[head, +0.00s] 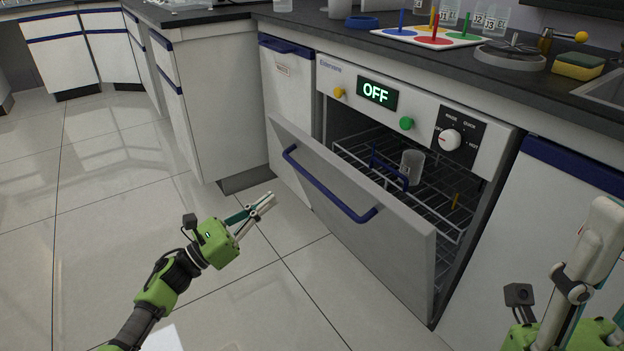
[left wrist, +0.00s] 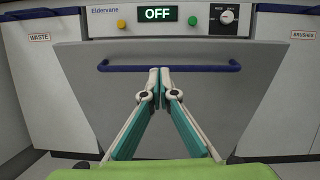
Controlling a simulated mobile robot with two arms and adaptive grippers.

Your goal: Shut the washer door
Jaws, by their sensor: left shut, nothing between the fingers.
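The washer door (head: 400,255) is a grey panel hinged at the bottom, tilted outward and partly open. Its blue bar handle (head: 325,188) runs across the upper front. In the left wrist view the door (left wrist: 245,110) fills the middle, with the handle (left wrist: 215,69) near its top. My left gripper (head: 268,200) is shut and empty, in front of the door and apart from the handle. In the left wrist view its closed fingertips (left wrist: 160,72) overlap the handle's middle. My right gripper (head: 598,240) shows only partly at the lower right; its jaw state is unclear.
The washer's panel reads OFF on its display (head: 377,93). Inside, a wire rack (head: 350,150) holds a clear beaker (head: 412,166). The counter above carries a coloured peg board (head: 425,38) and a sponge (head: 578,66). The tiled floor (head: 120,190) at left is clear.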

